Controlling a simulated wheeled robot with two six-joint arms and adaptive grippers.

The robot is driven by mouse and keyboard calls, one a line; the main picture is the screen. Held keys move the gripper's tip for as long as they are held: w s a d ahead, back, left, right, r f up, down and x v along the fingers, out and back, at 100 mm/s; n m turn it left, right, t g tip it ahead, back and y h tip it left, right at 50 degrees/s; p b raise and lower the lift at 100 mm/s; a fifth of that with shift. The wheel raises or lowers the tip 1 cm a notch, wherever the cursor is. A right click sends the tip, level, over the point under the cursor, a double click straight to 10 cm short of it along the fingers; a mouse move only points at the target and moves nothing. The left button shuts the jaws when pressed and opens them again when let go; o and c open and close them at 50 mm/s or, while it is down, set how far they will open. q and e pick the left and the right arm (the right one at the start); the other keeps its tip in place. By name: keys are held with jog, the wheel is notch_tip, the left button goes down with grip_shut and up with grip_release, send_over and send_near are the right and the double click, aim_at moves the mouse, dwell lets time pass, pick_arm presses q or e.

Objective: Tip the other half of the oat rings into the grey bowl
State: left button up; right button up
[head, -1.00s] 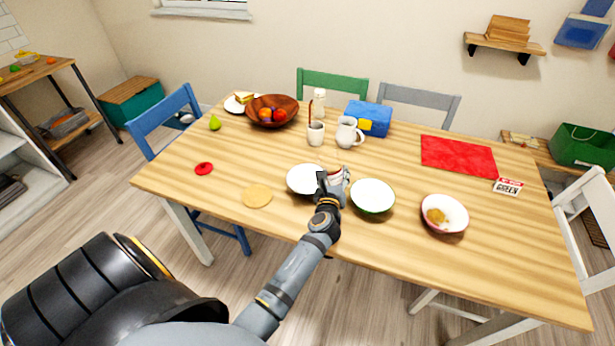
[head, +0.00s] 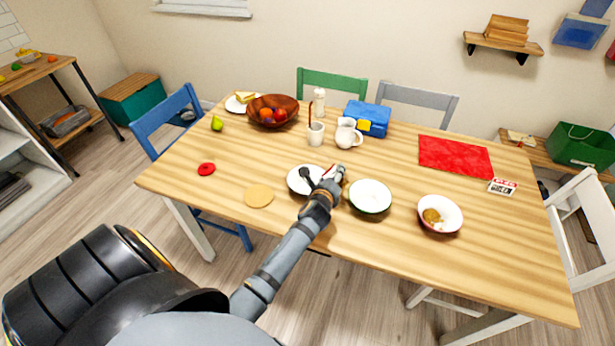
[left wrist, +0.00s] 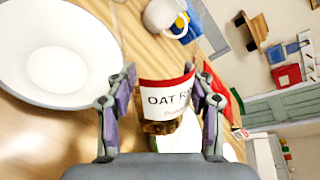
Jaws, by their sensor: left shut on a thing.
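My left gripper (head: 322,178) is shut on the oat rings container (left wrist: 166,95), white with a red band and an "OAT R…" label. Its white and red side also shows in the head view (head: 335,173). In the left wrist view, brown rings (left wrist: 160,127) show at its lower end; its tilt is hard to judge. The left bowl (head: 299,188), pale inside and seemingly the grey one, is just left of the container and partly behind the gripper. It fills the left of the wrist view (left wrist: 60,70), and its visible inside looks empty. My right gripper is not in view.
A green-sided bowl (head: 370,208) stands close right of the gripper. A reddish bowl (head: 452,212) farther right holds a brown heap. A mug (head: 315,138), a white jug (head: 347,138) and a blue box (head: 375,118) stand behind.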

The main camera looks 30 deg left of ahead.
pick_arm(q)
jog(key=shift+r, duration=0.35)
jog(key=shift+d+f+n+h, duration=0.25)
jog(key=shift+f+n+h, duration=0.25)
jog(key=shift+n, duration=0.4)
jog(key=shift+f+n+h+b, duration=0.25)
jog(key=shift+n+b, duration=0.25)
jog(key=shift+b, duration=0.25)
jog(key=shift+r+n+h+p, duration=0.25)
jog(key=shift+r+n+p, duration=0.05)
jog(key=shift+p, duration=0.5)
jog(key=shift+a+f+n+h+p, duration=0.1)
jog(key=shift+n+h+p, duration=0.2)
jog(key=shift+p, duration=0.25)
jog(key=shift+a+r+n+p, duration=0.1)
jog(key=shift+r+n+p, duration=0.3)
jog(key=shift+p, duration=0.55)
jog(key=shift+r+n+h+p, duration=0.3)
jog(key=shift+h+p, duration=0.15)
jog(key=shift+h, duration=0.05)
jog(key=shift+a+f, duration=0.1)
jog(key=shift+f, duration=0.15)
